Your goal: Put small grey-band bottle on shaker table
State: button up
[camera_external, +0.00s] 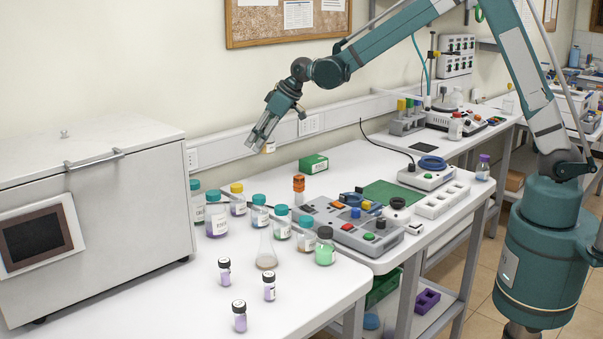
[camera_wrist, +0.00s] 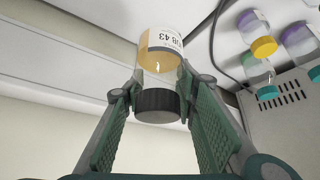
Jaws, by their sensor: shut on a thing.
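My gripper (camera_external: 265,136) is raised above the back of the white benches and points down to the left. It is shut on a small bottle (camera_external: 270,147). In the wrist view, the bottle (camera_wrist: 160,65) has a black cap, amber contents and a white label with a greyish edge. The cap lies between the green finger pads, and the cap end faces the wrist camera. In the external view the bottle is small and partly hidden by the fingers. I cannot tell for sure which device is the shaker table; a grey device with coloured buttons (camera_external: 350,228) stands on the middle bench.
Several capped bottles (camera_external: 217,215) and a flask (camera_external: 266,252) stand on the near bench, with small purple vials (camera_external: 239,316) in front. A green box (camera_external: 313,164), orange stack (camera_external: 298,186) and green mat (camera_external: 391,194) lie on the middle bench. A large white cabinet (camera_external: 100,230) stands left.

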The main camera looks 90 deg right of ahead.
jog(key=w+a+r+n+y+p, duration=0.1)
jog(key=w+a+n+y, duration=0.2)
jog(key=a, duration=3.9)
jog(key=shift+h, duration=0.6)
jog(key=shift+w+a+f, duration=0.1)
jog(key=shift+w+f, duration=0.15)
jog(key=shift+f, duration=0.6)
jog(key=shift+w+d+f, duration=0.1)
jog(key=shift+w+f, duration=0.1)
jog(key=shift+f, duration=0.6)
jog(key=shift+w+a+f, duration=0.1)
jog(key=shift+w+f, duration=0.15)
jog(key=shift+f, duration=0.6)
jog(key=shift+f, duration=3.15)
jog(key=shift+f, duration=1.85)
jog(key=shift+f, duration=0.15)
